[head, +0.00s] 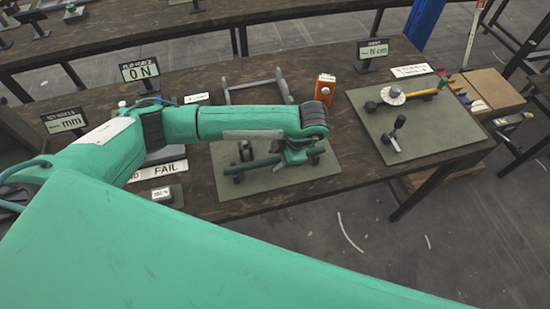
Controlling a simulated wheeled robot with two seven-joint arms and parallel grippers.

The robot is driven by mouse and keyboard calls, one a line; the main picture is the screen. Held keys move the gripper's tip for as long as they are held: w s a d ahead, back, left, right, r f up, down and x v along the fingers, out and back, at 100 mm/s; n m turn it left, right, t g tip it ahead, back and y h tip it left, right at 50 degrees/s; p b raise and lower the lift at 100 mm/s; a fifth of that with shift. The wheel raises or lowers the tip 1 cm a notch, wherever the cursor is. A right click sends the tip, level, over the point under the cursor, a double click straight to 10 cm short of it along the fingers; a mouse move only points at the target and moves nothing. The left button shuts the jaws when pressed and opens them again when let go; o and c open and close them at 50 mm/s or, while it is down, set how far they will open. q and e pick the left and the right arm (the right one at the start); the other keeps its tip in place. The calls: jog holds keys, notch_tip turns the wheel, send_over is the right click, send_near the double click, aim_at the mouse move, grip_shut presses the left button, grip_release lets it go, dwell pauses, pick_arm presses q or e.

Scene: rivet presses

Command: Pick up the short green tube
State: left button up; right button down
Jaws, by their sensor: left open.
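A short dark green tube (257,165) lies roughly level over the left grey-green mat (262,195), close to dark supports. My left arm reaches in from the left above it. My left gripper (299,157) points down at the tube's right end and is open. The arm and gripper hide part of the mat, and I cannot tell whether the fingers touch the tube. My right gripper is not in view.
An orange box (325,88) stands behind the left mat. Displays (140,71) line the table's back. A metal frame (255,84) stands behind my arm.

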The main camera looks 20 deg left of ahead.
pick_arm(q)
grip_shut()
jog(key=shift+r, duration=0.1)
